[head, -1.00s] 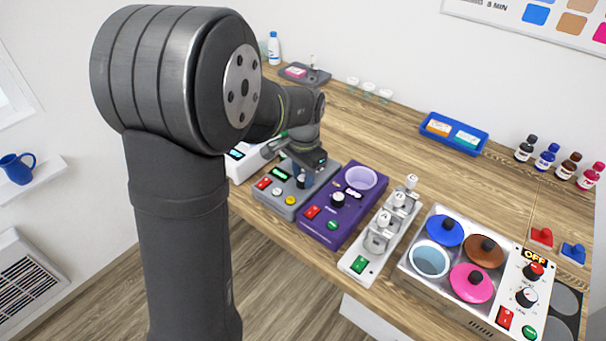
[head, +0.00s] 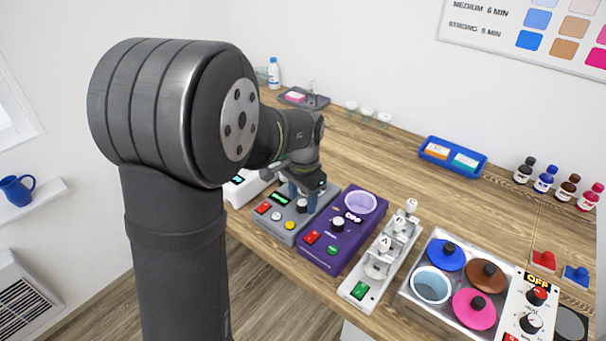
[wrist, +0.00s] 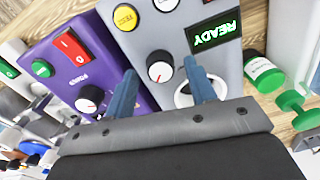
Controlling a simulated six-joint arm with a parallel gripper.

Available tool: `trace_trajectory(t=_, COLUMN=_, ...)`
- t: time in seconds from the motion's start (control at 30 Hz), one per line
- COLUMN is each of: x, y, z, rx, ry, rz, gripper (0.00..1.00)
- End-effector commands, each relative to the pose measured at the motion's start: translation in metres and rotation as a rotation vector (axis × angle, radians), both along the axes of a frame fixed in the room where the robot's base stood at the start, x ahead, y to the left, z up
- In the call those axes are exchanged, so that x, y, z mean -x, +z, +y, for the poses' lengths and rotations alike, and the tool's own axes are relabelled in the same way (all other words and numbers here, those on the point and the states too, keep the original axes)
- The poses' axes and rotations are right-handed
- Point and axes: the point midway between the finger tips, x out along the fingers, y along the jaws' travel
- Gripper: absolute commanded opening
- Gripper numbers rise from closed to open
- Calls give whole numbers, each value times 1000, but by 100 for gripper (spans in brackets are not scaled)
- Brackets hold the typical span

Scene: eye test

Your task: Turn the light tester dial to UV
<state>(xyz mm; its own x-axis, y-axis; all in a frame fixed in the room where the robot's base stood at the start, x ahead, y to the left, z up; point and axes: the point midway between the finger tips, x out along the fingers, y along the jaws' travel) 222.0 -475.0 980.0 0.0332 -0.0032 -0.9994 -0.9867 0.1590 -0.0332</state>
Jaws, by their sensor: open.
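The light tester (head: 275,228) is a grey box on the bench, left of the purple device. It has a red switch, a yellow button and a small green display. In the wrist view the tester (wrist: 208,75) shows a display reading READY and a yellow TEST button (wrist: 126,17). My gripper (wrist: 160,68) is open, with one blue-grey finger on each side of the dial in that view. Contact cannot be told. In the head view my gripper (head: 303,192) is over the tester.
The purple device (head: 343,250) stands close beside the tester. A white rack (head: 370,290) and a pot unit (head: 420,310) stand further right.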

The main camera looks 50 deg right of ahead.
Motion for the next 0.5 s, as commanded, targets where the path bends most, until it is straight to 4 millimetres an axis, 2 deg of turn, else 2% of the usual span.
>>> trace_trajectory(t=0.5, x=4, y=119, z=0, rx=5, ry=-1, rz=-2, gripper=51)
